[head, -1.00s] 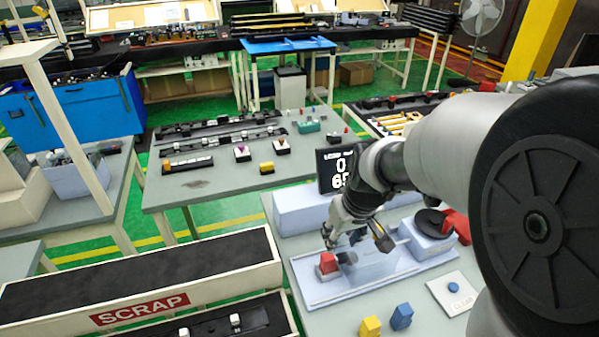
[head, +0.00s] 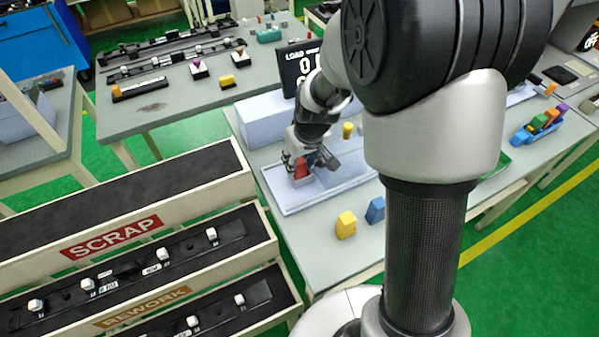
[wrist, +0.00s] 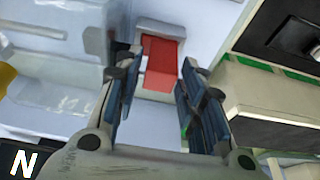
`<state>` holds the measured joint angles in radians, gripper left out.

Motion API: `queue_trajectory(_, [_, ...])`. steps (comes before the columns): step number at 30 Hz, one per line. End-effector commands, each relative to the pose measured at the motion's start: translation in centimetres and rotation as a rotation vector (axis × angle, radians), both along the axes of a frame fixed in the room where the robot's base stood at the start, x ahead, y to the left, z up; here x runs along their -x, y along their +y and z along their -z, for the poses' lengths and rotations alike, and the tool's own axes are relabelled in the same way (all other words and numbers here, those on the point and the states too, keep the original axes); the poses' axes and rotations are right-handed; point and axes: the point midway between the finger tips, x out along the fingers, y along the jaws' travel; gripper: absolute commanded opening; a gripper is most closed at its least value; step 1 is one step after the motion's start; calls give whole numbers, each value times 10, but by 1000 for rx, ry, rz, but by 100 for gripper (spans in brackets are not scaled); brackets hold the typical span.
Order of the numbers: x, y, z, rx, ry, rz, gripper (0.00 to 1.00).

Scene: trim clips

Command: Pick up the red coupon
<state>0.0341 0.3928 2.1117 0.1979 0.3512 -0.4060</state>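The red coupon (head: 301,171) sits upright in a pale holder at the left end of a light tray (head: 290,207) on the grey table. In the wrist view the red coupon (wrist: 161,62) shows between the two fingers, with a gap on each side. My gripper (wrist: 156,60) is open, with one blue-padded finger to the left of the coupon and one to the right. In the head view my gripper (head: 303,158) is right at the coupon and partly hides it. I cannot tell how deep the fingertips reach.
A yellow block (head: 346,224) and a blue block (head: 375,210) stand in front of the tray. A display (head: 300,70) stands behind it. The scrap bin (head: 110,215) and rework bin (head: 150,290) are at the left. My arm hides much of the right side of the table.

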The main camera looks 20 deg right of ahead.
Motion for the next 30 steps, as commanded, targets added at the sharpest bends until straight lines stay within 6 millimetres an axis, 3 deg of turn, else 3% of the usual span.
queue_trajectory(3, [-4, 1, 16, 0, 0, -1, 37])
queue_trajectory(10, [-5, 1, 16, 0, -1, -1, 37])
queue_trajectory(25, [-5, 1, 16, 0, -1, -1, 3])
queue_trajectory(30, [-5, 1, 15, 0, -1, -1, 2])
